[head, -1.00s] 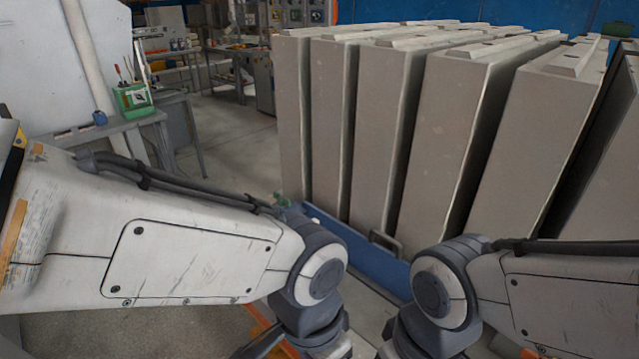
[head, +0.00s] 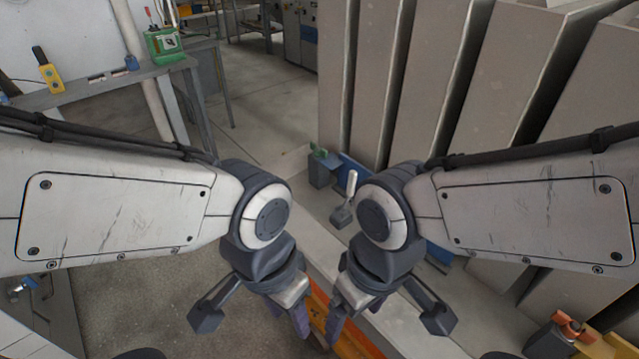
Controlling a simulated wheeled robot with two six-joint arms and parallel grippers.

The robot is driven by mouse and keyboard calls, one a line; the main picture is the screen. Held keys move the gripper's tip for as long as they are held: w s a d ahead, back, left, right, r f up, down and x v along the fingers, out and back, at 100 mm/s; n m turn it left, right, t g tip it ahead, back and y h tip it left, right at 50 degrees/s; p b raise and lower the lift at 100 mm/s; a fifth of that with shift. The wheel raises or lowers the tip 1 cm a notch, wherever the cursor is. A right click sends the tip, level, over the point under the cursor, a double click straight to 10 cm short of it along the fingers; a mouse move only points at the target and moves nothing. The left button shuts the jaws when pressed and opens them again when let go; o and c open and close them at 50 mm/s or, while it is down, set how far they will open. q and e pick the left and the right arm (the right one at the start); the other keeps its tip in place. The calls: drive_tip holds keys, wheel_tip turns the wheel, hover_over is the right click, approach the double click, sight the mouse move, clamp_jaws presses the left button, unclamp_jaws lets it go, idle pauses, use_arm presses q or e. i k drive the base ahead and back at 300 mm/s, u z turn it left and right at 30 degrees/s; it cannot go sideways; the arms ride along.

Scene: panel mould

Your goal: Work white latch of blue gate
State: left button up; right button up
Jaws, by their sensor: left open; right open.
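The blue gate (head: 354,172) stands low in front of the grey panels, mostly hidden behind my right arm. A slim white latch lever (head: 351,184) stands nearly upright on a grey base (head: 342,216), just left of my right wrist joint. My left gripper (head: 253,318) points down, open and empty, left of and nearer than the latch. My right gripper (head: 387,320) also points down, open and empty, over the orange rail side. Both grippers are apart from the latch and gate.
Tall grey panels (head: 365,75) fill the upper right. A grey post with a green top (head: 322,168) stands beside the gate. An orange rail (head: 350,338) runs below my grippers. An orange clamp (head: 560,330) is at lower right. Open floor (head: 245,120) lies upper left.

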sight(353, 176)
drive_tip(key=z, duration=0.45)
drive_tip(key=k, duration=1.1)
drive_tip(key=u, duration=0.65)
drive_tip(key=i, duration=1.45)
drive_tip(key=z, duration=0.3)
